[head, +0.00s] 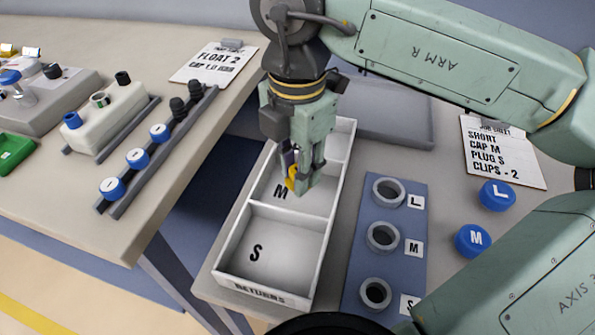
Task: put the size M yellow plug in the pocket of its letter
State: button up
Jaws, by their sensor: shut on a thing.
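The white returns tray (228,243) has pockets in a row, with letters M and S visible on the floors of the middle and near ones. The far pocket's letter is hidden by my arm. My gripper (296,182) points down over the M pocket. It is shut on the yellow plug (291,178), which shows as a small yellow patch between the fingers. The plug is low in or just above the M pocket. I cannot tell whether it touches the floor, and its size mark is not visible.
Right of the tray, a blue board (355,270) holds grey rings marked L, M and S. Blue caps L (497,195) and M (473,240) lie farther right, near a job sheet (503,152). The left bench (150,205) carries a rack of capped parts; a gap separates the benches.

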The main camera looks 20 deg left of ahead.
jog(key=shift+f, duration=1.2)
jog(key=shift+f, duration=0.2)
jog(key=o, duration=0.8)
jog(key=shift+c, duration=0.2)
jog(key=shift+r, duration=0.2)
jog(key=shift+r+p, duration=0.2)
jog(key=shift+p, duration=0.1)
notch_tip(320, 180, up, 12)
jog(key=b, duration=0.1)
jog(key=shift+f+b, duration=0.15)
jog(key=shift+b, duration=0.2)
